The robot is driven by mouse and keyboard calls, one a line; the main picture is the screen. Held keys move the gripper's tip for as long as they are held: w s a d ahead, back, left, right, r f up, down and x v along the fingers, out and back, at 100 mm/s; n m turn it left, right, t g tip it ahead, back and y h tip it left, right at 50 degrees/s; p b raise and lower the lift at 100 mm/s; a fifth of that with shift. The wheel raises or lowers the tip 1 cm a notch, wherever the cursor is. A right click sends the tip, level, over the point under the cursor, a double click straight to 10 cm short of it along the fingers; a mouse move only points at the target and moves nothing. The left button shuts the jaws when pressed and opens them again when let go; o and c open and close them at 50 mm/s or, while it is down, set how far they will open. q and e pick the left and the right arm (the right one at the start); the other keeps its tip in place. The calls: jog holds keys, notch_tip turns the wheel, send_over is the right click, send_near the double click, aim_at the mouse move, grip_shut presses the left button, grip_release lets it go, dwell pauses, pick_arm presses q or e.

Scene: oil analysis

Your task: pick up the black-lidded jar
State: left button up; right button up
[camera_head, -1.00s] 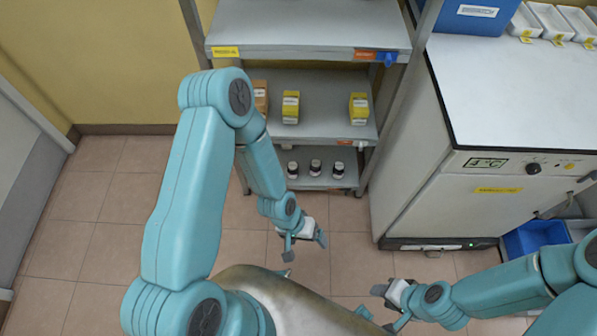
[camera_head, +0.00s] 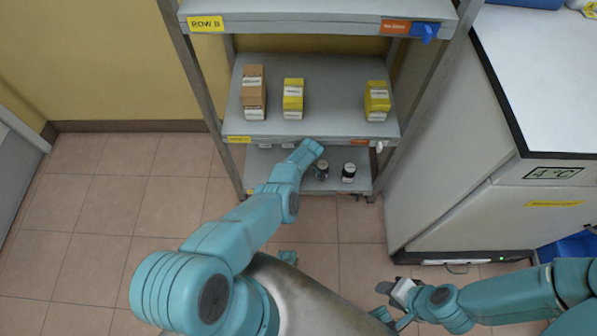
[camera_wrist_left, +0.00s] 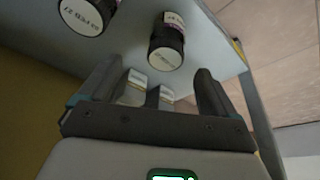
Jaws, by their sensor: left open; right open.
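Two small dark-lidded jars show on the lowest shelf in the head view, one jar (camera_head: 321,170) beside my left arm and another jar (camera_head: 349,172) to its right. In the left wrist view, one jar (camera_wrist_left: 167,42) with a black lid and pale label is ahead of the fingers, and a second jar (camera_wrist_left: 86,14) is cut by the top edge. My left gripper (camera_wrist_left: 152,88) is open, its dark fingers apart and neither jar between them. In the head view it is hidden by my arm and the shelf. My right gripper (camera_head: 388,304) is open and empty above the floor.
The middle shelf (camera_head: 330,95) overhangs the jars and carries a brown box (camera_head: 253,95) and yellow boxes (camera_head: 293,98) (camera_head: 377,100). A white cabinet (camera_head: 470,205) stands right of the rack. Tiled floor (camera_head: 100,215) is free at the left.

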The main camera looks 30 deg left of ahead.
pick_arm(q)
jog(key=f+b, duration=0.1)
jog(key=f, duration=0.1)
jog(key=a+f+b, duration=0.1)
jog(key=shift+w+a+f+y+b, duration=0.1)
jog(key=shift+w+f+y+b, duration=0.05)
jog(key=shift+f+y+b, duration=0.2)
jog(key=shift+w+a+r, duration=0.15)
jog(key=shift+a+r, duration=0.05)
jog(key=shift+a, duration=0.1)
jog(key=shift+f+b, duration=0.25)
jog(key=shift+b, duration=0.15)
jog(key=b+x, duration=0.4)
jog(key=b, duration=0.1)
jog(key=shift+s+d+f, duration=0.2)
jog(key=shift+s+f, duration=0.2)
jog(key=shift+f, duration=0.2)
jog(key=shift+a+f+b, duration=0.15)
jog(key=shift+f+b, duration=0.1)
jog(key=shift+b, duration=0.1)
jog(key=shift+w+a+r, duration=0.1)
jog(key=shift+r, duration=0.25)
jog(key=c, duration=1.2)
